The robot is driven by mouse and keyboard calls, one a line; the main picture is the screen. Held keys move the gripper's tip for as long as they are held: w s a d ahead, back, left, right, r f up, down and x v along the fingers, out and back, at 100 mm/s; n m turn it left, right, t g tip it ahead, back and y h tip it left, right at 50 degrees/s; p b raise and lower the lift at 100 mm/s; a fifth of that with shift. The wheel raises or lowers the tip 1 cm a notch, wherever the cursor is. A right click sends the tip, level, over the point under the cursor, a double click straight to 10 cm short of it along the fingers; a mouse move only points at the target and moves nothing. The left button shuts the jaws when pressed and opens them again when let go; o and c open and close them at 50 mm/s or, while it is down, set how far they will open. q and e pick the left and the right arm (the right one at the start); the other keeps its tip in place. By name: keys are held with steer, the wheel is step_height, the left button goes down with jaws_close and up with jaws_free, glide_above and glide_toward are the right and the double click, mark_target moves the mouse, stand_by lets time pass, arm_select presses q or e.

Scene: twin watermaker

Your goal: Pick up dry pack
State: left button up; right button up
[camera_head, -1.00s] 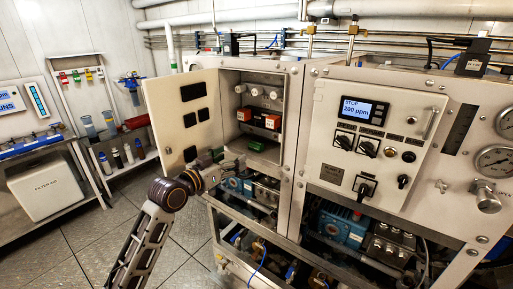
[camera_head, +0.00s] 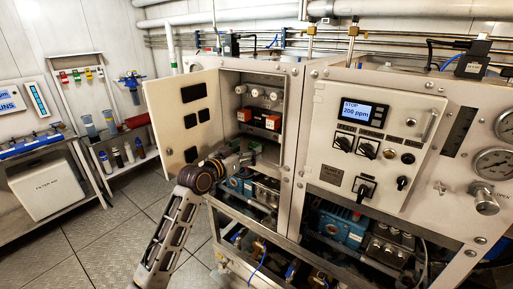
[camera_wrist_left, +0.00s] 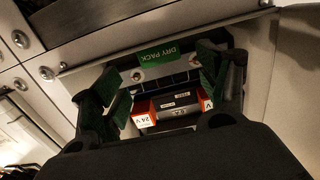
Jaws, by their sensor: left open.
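A green label reading DRY PACK (camera_wrist_left: 166,53) shows in the left wrist view, between and just beyond the fingertips of my left gripper (camera_wrist_left: 165,78). The pack's full body is hard to make out there. My left gripper's fingers have green pads, stand wide apart and hold nothing. In the head view my left gripper (camera_head: 246,157) is at the lower part of the open cabinet and covers most of the spot where the green pack sits. My right gripper is not in view.
The open cabinet door (camera_head: 186,120) stands close left of my left arm. Orange blocks (camera_head: 273,122) sit inside the cabinet above the gripper. The control panel (camera_head: 375,145) is to the right. Pumps and pipes fill the space below. The floor at left is clear.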

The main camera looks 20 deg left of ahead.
mark_target(254, 145)
arm_select(q)
steer(key=shift+w, duration=0.1)
stand_by(0.3)
steer(key=shift+x, duration=1.15)
steer(key=shift+p+x, duration=0.4)
steer(key=shift+x, duration=1)
steer(key=shift+a, duration=0.1)
steer(key=c, duration=1.1)
